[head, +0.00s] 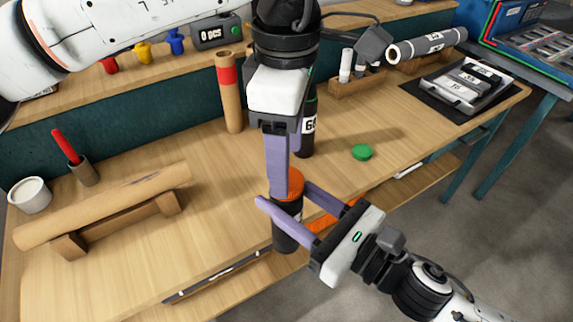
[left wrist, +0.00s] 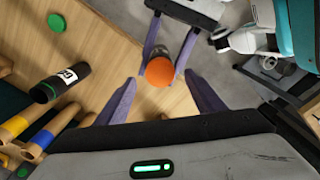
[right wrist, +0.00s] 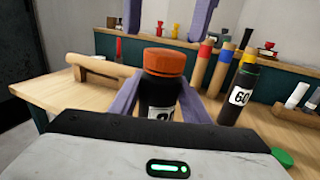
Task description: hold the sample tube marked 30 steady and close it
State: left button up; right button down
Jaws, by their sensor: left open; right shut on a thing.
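The dark sample tube (head: 286,238) stands upright near the table's front edge with an orange cap (head: 290,184) on its top. Its white label (right wrist: 161,114) is partly hidden in the right wrist view, so the number is only partly readable. My right gripper (head: 283,196) is shut on the tube's body below the cap, one finger on each side. My left gripper (head: 281,188) points down over the cap. In the left wrist view its fingers are open on either side of the cap (left wrist: 159,71), with gaps showing; I cannot tell their exact height.
A dark tube marked 60 (right wrist: 240,95) stands behind, and a green cap (head: 361,152) lies to its right. A cardboard roll (head: 100,208) rests on a wooden cradle at left. An orange item (head: 321,221) shows partly behind my right gripper.

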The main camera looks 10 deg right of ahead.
pick_arm(q)
notch_tip(320, 180, up, 9)
jog(key=shift+f, duration=0.15)
dwell(0.6)
